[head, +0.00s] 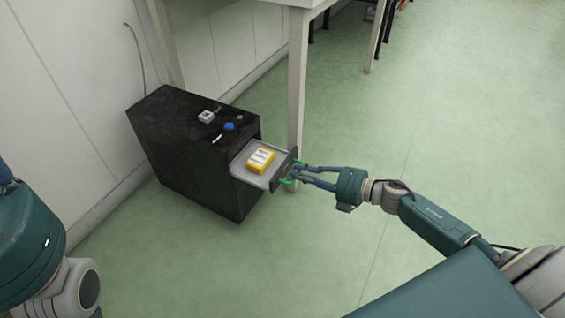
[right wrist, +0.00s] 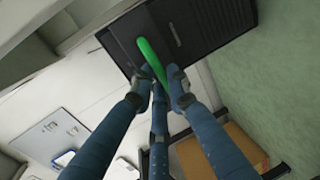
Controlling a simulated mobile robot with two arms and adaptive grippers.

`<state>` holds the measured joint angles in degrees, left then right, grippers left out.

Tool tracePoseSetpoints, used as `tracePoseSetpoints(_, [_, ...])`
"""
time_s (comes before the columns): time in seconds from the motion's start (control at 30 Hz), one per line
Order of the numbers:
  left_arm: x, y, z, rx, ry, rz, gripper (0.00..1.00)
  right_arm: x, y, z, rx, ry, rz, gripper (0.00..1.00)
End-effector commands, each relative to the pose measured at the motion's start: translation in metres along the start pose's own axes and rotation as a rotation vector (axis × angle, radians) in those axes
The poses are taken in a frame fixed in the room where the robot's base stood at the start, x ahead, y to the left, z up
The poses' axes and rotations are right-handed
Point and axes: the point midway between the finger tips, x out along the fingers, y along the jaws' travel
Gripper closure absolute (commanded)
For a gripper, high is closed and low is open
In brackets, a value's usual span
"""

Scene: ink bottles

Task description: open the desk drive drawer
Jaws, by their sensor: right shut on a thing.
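The black desk drive drawer unit (head: 185,150) stands on the floor against the wall in the head view. Its top drawer (head: 247,158) is pulled partway out, showing a light grey inside. A yellow box with a pale label (head: 262,159) lies in it. A green handle (head: 288,181) is on the drawer's dark front. My right gripper (head: 292,173) is at this front, shut on the handle. In the right wrist view the green handle (right wrist: 151,58) runs between the fingertips. My left arm shows at the left edge; its gripper is out of view.
A blue round item (head: 229,126) and a small white item (head: 206,117) lie on the cabinet top. A pale table leg (head: 298,80) stands just behind the open drawer. The green floor in front and to the right is clear.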

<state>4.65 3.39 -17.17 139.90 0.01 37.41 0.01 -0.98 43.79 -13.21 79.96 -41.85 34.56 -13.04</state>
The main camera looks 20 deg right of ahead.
Motion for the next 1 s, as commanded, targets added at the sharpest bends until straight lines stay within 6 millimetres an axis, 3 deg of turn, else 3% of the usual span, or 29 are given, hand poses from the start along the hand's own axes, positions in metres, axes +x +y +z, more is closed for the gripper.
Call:
tracePoseSetpoints(0.37, [-0.001,0.0,0.001,-0.001,-0.004,-0.001,0.6,-0.007,-0.003,-0.002,0.0,0.004,-0.001,1.0])
tracePoseSetpoints(0.4, [-0.001,0.0,0.001,-0.001,-0.004,-0.001,0.6,-0.007,-0.003,-0.002,0.0,0.005,-0.001,0.81])
tracePoseSetpoints(0.5, [-0.001,0.0,0.001,-0.001,-0.004,-0.001,0.6,-0.007,-0.003,-0.002,-0.001,0.004,-0.001,0.66])
tracePoseSetpoints(0.83, [-0.001,0.0,0.001,0.0,-0.004,-0.002,0.6,-0.01,-0.002,-0.001,-0.001,0.001,0.0,0.66])
tracePoseSetpoints(1.0, [-0.001,0.0,0.001,-0.001,-0.004,-0.002,0.6,-0.033,-0.004,-0.001,-0.001,0.001,-0.004,0.66])
